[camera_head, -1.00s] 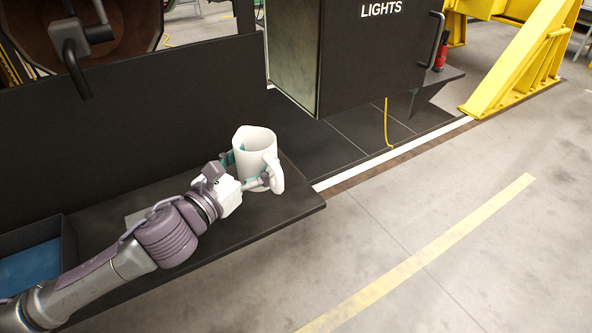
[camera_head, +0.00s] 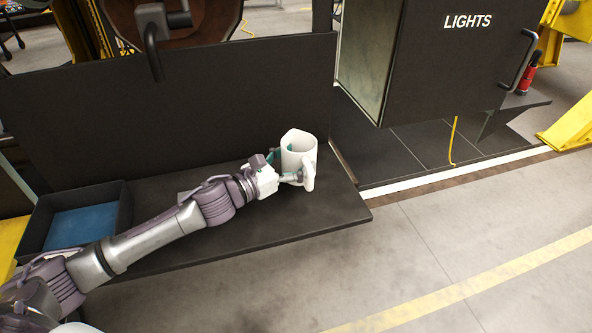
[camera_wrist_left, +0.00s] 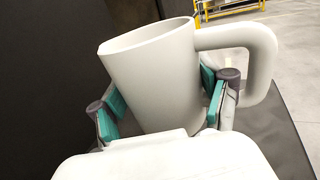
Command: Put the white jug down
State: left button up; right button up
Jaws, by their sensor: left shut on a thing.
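The white jug (camera_head: 299,150) is at the right part of the dark shelf (camera_head: 310,215) in the head view, close to upright. My left gripper (camera_head: 288,172) is shut around its body. In the left wrist view the jug (camera_wrist_left: 155,75) fills the middle, with its handle to the right. The teal pads of my left gripper (camera_wrist_left: 163,108) lie on both sides of the jug. The jug's base is hidden behind the gripper, so I cannot tell whether it touches the shelf. My right gripper is not in view.
A dark open box with a blue bottom (camera_head: 122,213) stands at the shelf's left. A dark upright panel (camera_head: 180,115) backs the shelf. A black cabinet marked LIGHTS (camera_head: 450,65) stands to the right. The shelf front is clear right of my arm.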

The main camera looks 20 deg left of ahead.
pick_arm(q)
notch_tip(320, 180, down, 4)
jog(key=shift+r+p, duration=0.25)
jog(key=shift+p, duration=0.05)
jog(key=shift+f, duration=0.15)
jog(key=shift+f, duration=0.1)
jog(key=shift+f, duration=0.15)
jog(key=o, duration=1.3)
